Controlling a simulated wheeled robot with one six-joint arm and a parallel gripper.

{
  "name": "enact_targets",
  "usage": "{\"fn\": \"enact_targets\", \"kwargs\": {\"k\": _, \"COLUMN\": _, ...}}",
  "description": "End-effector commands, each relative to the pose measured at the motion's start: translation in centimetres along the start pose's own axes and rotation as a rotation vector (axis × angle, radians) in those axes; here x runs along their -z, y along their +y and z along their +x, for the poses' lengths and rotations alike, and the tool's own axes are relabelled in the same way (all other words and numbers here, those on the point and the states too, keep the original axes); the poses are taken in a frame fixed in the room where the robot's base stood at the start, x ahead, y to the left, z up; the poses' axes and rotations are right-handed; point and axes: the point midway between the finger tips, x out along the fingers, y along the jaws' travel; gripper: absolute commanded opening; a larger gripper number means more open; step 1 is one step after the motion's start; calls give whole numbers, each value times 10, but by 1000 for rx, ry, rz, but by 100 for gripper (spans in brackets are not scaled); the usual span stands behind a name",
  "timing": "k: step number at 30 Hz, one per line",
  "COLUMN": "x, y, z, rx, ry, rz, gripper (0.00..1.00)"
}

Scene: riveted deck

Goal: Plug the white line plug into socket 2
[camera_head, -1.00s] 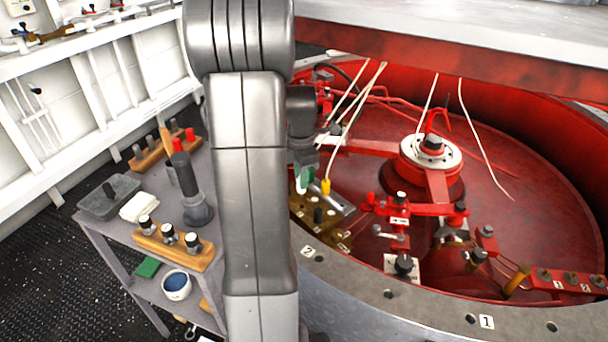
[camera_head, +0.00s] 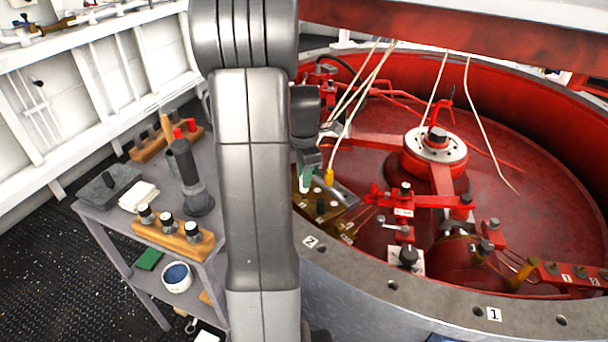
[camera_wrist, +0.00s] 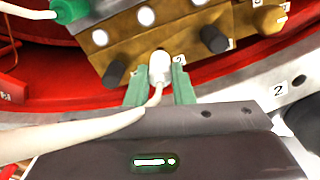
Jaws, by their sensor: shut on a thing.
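My gripper (camera_wrist: 159,88) has green fingers and is shut on the white line plug (camera_wrist: 160,68), whose pale cord runs down and left in the wrist view. In the head view, my gripper (camera_head: 305,172) is partly hidden behind my arm, over the brass socket block (camera_head: 330,208). The wrist view shows this block (camera_wrist: 135,48) just beyond the plug, with a "2" label right beside the plug's tip. The tip meets the block's near edge in the picture; I cannot tell whether it is inserted.
Black knobs (camera_wrist: 214,38) stand on the block either side of the plug. A green fitting with a white cord (camera_wrist: 70,10) is at upper left. A yellow plug (camera_head: 328,177) is close beside my gripper. Several white cords hang over the red drum (camera_head: 375,160). A grey cart (camera_head: 100,225) stands left.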

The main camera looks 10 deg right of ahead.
Motion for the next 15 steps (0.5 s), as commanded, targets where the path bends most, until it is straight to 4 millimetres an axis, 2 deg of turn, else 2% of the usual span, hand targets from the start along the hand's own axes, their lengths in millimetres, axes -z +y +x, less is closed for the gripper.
{"fn": "enact_targets", "kwargs": {"k": 15, "x": 0, "y": 0, "z": 11, "rx": 0, "ry": 0, "rz": 0, "gripper": 0}}
